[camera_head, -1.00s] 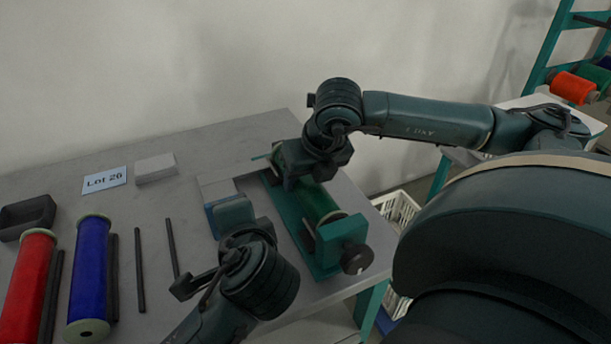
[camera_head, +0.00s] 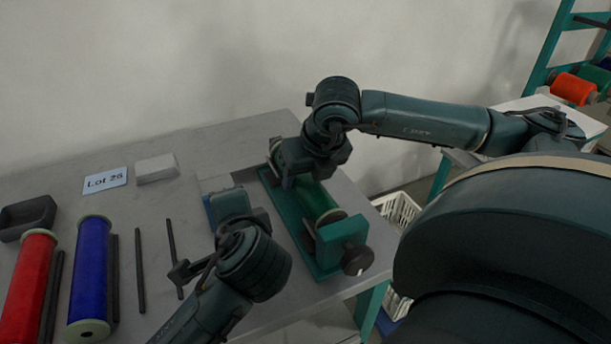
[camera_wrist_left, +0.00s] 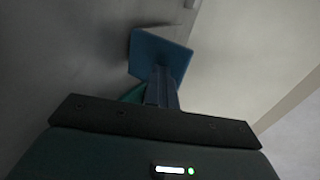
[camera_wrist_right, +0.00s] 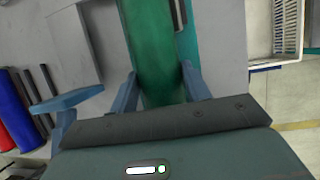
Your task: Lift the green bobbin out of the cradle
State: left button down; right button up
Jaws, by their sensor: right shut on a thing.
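The green bobbin (camera_head: 317,201) lies lengthwise in the teal cradle (camera_head: 295,231), which has a black knob at its near end. My right gripper (camera_head: 293,178) is over the far part of the bobbin and hides some of it. In the right wrist view, its fingers (camera_wrist_right: 160,88) close on both sides of the green barrel (camera_wrist_right: 155,45). I cannot tell whether the bobbin is clear of its seat. My left gripper (camera_head: 229,203) is left of the cradle, by a blue pad (camera_head: 209,212); its fingers (camera_wrist_left: 163,88) look together and empty in the left wrist view.
A red bobbin (camera_head: 28,285), a blue bobbin (camera_head: 90,275) and dark rods (camera_head: 139,270) lie at the left. A "Lot 26" card (camera_head: 106,180), a grey block (camera_head: 156,169) and a dark tray (camera_head: 27,215) are behind. A white crate (camera_head: 398,212) stands beyond the table's right edge.

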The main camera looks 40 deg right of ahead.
pick_arm(q)
jog(key=shift+w, duration=0.1)
pick_arm(e)
jog(key=shift+r, duration=5)
pick_arm(q)
jog(key=shift+a, duration=0.1)
jog(key=shift+s+a, duration=0.3)
jog(key=shift+s, duration=0.85)
jog(key=shift+s+a, duration=0.35)
jog(key=shift+s, duration=0.75)
jog(key=shift+s+a, duration=0.3)
jog(key=shift+s, duration=0.85)
jog(key=shift+r, duration=0.1)
notch_tip(320, 180, up, 10)
jog(key=shift+a, duration=0.1)
pick_arm(e)
jog(key=shift+f, duration=0.1)
